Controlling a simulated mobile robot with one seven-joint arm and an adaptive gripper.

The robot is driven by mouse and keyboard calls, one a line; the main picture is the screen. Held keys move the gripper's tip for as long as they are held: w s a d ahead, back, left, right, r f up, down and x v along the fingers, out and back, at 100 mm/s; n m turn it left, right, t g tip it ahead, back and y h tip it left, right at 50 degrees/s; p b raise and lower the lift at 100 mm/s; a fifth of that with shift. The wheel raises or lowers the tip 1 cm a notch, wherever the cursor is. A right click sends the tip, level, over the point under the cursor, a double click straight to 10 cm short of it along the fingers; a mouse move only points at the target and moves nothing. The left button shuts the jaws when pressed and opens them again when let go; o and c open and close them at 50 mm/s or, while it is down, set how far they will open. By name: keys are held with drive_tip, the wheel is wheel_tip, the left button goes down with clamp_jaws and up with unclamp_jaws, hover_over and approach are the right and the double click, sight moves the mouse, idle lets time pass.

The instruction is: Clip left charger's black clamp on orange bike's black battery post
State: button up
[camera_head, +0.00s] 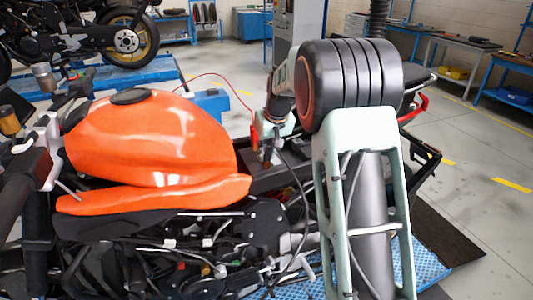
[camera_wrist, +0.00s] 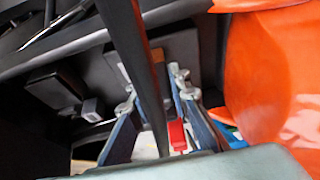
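The orange bike (camera_head: 150,140) stands side-on in the head view. My gripper (camera_head: 270,140) points down over its open seat area, just right of the tank. A dark clamp (camera_head: 267,155) shows right under my gripper, close to the battery area. The red clamp (camera_head: 254,136) stands just left of it on a red cable. In the wrist view, my gripper's two fingers (camera_wrist: 153,95) are apart, with a black cable (camera_wrist: 146,75) crossing between them. A red part (camera_wrist: 177,135) shows by the right finger. The fingers' grip on the dark clamp and the black battery post are hidden or unclear.
The orange tank (camera_wrist: 265,80) is close on the right of the wrist view. My arm covers the bike's rear in the head view. A black cable (camera_head: 303,225) hangs down the bike's near side. Another motorcycle (camera_head: 95,35) and workbenches (camera_head: 450,42) stand behind.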

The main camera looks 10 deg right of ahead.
drive_tip(key=o, duration=0.5)
drive_tip(key=v, duration=1.2)
drive_tip(key=shift+w+d, duration=0.1)
